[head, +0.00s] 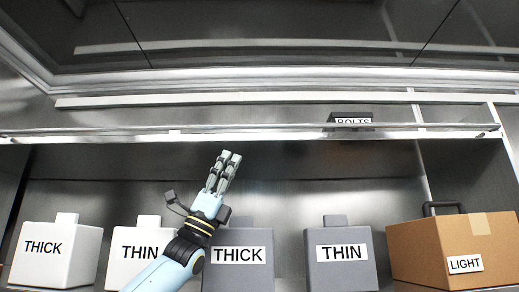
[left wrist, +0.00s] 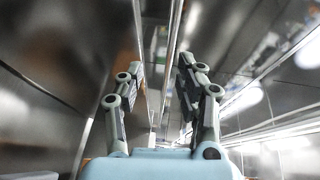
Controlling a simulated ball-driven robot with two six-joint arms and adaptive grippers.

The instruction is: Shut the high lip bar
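The high lip bar (head: 270,133) is a long thin metal rail running across the front of the upper shelf, below a dark box labelled BOLTS (head: 351,119). My left gripper (head: 228,157) points up from below, its fingertips just under the bar in the head view. I cannot tell whether they touch it. In the left wrist view, the left gripper's two fingers (left wrist: 163,68) stand apart with a gap between them, and a thin metal rail (left wrist: 172,60) runs up through that gap in the picture. Nothing is gripped. My right gripper is not in view.
Below, a white THICK box (head: 57,266), a white THIN box (head: 124,266), a grey THICK box (head: 238,274), a grey THIN box (head: 341,270) and a brown LIGHT carton (head: 419,246) stand in a row. The space between them and the bar is mostly clear.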

